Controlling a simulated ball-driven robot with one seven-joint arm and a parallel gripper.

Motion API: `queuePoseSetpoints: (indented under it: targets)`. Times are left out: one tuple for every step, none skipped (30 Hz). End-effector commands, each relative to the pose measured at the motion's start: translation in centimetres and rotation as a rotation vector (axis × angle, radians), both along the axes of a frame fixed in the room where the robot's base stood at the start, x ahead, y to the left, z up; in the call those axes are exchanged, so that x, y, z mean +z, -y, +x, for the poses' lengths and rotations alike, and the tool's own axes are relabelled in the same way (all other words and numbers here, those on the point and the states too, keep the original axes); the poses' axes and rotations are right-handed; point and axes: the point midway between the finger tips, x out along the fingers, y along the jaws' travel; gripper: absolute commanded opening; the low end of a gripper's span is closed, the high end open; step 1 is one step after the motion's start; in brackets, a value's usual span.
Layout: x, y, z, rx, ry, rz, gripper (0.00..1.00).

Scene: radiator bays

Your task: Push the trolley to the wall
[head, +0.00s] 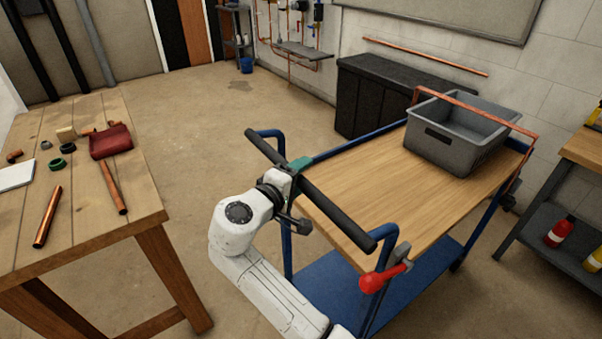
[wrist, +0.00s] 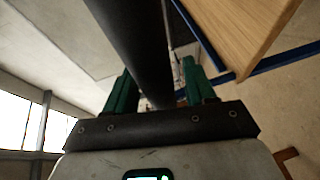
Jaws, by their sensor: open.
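The trolley has a blue frame, a wooden top (head: 375,207) and a blue lower shelf (head: 335,290). Its black push handle (head: 335,215) runs across the near end. My gripper (head: 298,165) is at the handle's left half, its green fingers by the bar. In the wrist view the black handle (wrist: 140,45) passes between the two green fingers (wrist: 160,92), which stand apart on either side of it. A red-knobbed lever (head: 375,282) sits at the trolley's near right corner. The wall (head: 400,45) is behind the trolley, past a black chest.
A grey bin (head: 445,150) stands on the trolley's far end. The black chest (head: 362,108) is against the wall just beyond the trolley. A wooden workbench (head: 80,215) is at left and a shelf unit (head: 560,230) at right. Open floor (head: 220,110) lies left of the trolley.

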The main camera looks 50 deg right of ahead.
Motion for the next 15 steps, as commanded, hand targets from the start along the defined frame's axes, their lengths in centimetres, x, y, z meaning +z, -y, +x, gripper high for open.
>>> queuePoseSetpoints:
  targets:
    - [-0.03,0.29,0.04,0.000,0.000,0.000,0.55]
    - [-0.06,0.39,0.06,0.000,0.000,0.000,0.55]
    - [-0.09,0.50,0.07,0.000,0.000,0.000,0.55]
    - [-0.11,0.55,0.08,0.000,0.000,0.000,0.55]
    - [-0.13,0.58,0.08,0.000,0.000,0.000,0.55]
    - [-0.13,0.60,0.08,0.000,0.000,0.000,0.55]
    - [-0.13,0.60,0.08,0.000,0.000,0.000,0.55]
    - [-0.14,0.59,0.08,0.001,0.000,0.000,0.55]
    - [-0.13,0.59,0.08,0.000,0.001,0.000,0.55]
    - [-0.13,0.59,0.08,0.000,0.000,0.000,0.55]
    - [-0.13,0.58,0.08,0.000,0.001,0.000,0.55]
    - [-0.13,0.58,0.08,0.000,0.001,0.000,0.52]
    - [-0.13,0.58,0.08,0.000,0.001,0.001,0.49]
    - [-0.13,0.58,0.08,0.000,0.001,0.001,0.46]
    - [-0.12,0.57,0.08,0.000,0.001,0.001,0.42]
